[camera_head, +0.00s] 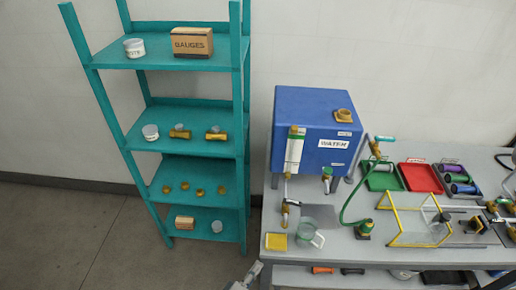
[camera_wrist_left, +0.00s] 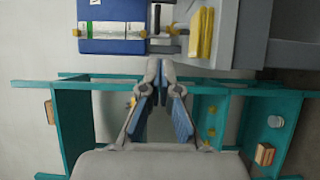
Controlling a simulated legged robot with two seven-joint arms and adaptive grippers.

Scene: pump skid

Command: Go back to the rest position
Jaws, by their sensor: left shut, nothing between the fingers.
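My left gripper (camera_head: 251,274) shows at the bottom edge of the head view, just left of the bench's front corner, with only its end in the picture. In the left wrist view its fingers (camera_wrist_left: 159,68) come together at the tips. It is shut with nothing held, and apart from the bench and the shelf. My right gripper does not show clearly in either view.
A teal shelf (camera_head: 240,118) with jars, brass fittings and boxes stands left of the grey bench (camera_head: 345,262). The bench carries a blue water tank (camera_head: 312,110), a yellow block (camera_head: 276,242), a clear cup (camera_head: 310,235) and a yellow-framed guard (camera_head: 398,222). Floor at left is clear.

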